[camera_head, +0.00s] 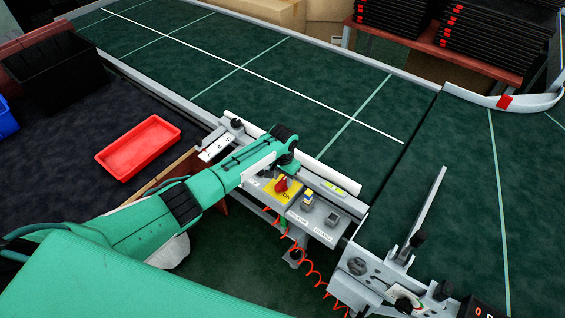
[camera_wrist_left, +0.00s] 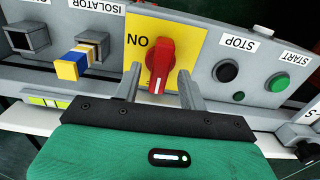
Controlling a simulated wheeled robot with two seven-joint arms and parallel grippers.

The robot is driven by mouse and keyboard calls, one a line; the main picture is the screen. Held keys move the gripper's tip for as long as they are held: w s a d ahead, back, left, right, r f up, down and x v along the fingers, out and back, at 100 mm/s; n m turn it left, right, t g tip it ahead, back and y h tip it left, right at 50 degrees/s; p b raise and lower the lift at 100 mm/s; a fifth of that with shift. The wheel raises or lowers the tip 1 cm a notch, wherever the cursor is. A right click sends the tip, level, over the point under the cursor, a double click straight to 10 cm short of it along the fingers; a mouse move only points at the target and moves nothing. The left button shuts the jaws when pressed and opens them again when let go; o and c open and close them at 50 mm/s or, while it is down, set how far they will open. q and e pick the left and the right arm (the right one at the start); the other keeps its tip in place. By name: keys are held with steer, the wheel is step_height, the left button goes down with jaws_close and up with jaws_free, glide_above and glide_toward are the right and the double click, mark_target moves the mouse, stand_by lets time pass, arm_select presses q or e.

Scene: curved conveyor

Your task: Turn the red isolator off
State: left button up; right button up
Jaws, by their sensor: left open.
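The red isolator (camera_head: 281,184) is a rotary knob on a yellow plate marked ON, on the grey control panel beside the conveyor. In the left wrist view the red knob (camera_wrist_left: 158,66) has its grip bar upright in the picture, with a white mark at its lower end by the gripper. My left gripper (camera_wrist_left: 157,80) is open. Its two fingers point at the knob, one on each side of the bar's lower end; I cannot tell whether they touch it. In the head view my left arm reaches over the panel and its wrist is just above the knob. My right gripper is not in view.
A STOP button (camera_wrist_left: 228,71) and a green START button (camera_wrist_left: 278,84) sit beside the isolator. A blue-and-yellow key-like piece (camera_wrist_left: 76,65) sits on its other side. A red tray (camera_head: 138,147) lies on the dark table. The green conveyor belt (camera_head: 230,60) is empty.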

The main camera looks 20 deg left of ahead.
mark_target(283, 181)
arm_select(q)
step_height(283, 181, up, 12)
steer(key=b, duration=0.1)
steer(key=shift+b, duration=0.3)
stand_by(0.3)
